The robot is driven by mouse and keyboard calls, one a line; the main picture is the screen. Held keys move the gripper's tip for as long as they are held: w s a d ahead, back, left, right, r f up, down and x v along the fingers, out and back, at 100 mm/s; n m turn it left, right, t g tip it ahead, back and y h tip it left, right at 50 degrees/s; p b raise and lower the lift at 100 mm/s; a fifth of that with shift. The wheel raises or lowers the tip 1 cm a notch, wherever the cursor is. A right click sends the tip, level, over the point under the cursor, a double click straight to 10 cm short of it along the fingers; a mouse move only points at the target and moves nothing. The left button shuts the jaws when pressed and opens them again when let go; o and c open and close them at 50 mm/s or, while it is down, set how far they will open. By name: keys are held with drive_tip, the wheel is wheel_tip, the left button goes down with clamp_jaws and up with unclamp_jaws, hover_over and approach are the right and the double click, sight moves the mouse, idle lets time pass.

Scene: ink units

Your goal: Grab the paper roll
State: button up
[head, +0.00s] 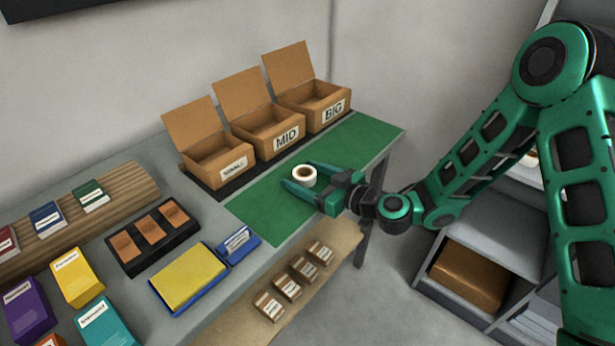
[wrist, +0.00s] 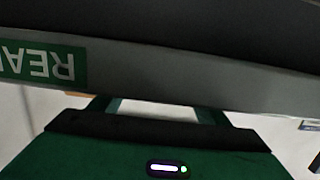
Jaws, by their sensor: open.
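The paper roll (head: 305,178), a small white ring with a dark hole, shows in the head view over the green mat (head: 262,216). My gripper (head: 299,174) is open over the mat, its two green fingers pointing left, one on each side of the roll. I see no clear closing contact with the roll. In the wrist view the bases of the fingers (wrist: 158,106) show spread apart; a grey edge and a dark surface cover their tips, and the roll is not visible there.
Three open cardboard boxes, small (head: 219,170), MID (head: 268,143) and BIG (head: 315,117), stand behind the mat. A black tray (head: 183,246) and a yellow pad (head: 187,277) lie left. Small boxes (head: 303,268) sit on a lower shelf. The mat's left part is clear.

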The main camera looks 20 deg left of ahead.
drive_tip(key=c, duration=1.1)
drive_tip(key=shift+c, duration=0.2)
drive_tip(key=shift+r, duration=0.1)
